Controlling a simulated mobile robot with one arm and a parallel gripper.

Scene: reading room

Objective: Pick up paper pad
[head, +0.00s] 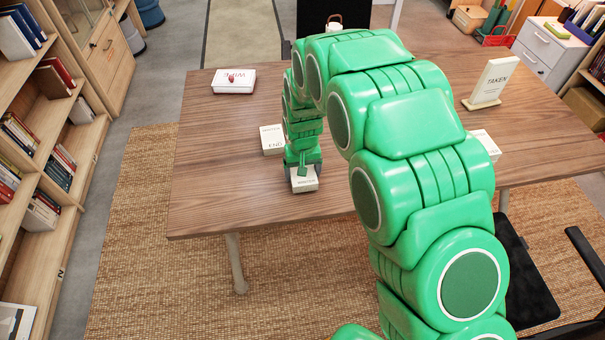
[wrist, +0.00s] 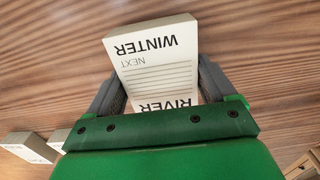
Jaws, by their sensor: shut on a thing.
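The paper pad (head: 304,183) is a small white block at the near part of the wooden table. In the wrist view the pad (wrist: 158,72) shows printed lines and the words "WINTER", "NEXT" and "RIVER". My gripper (head: 302,170) is over the pad, pointing down. In the wrist view its grey fingers (wrist: 160,88) are on both sides of the pad, shut on it. The pad's near end is hidden behind the green gripper body. I cannot tell whether the pad touches the table.
Another white block (head: 272,139) lies just behind my gripper. A white box marked "WIPE" (head: 234,81) is at the back left. A "TAKEN" sign (head: 491,82) stands at the right, with a white block (head: 487,145) partly behind my arm. The table's left front (head: 210,205) is clear.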

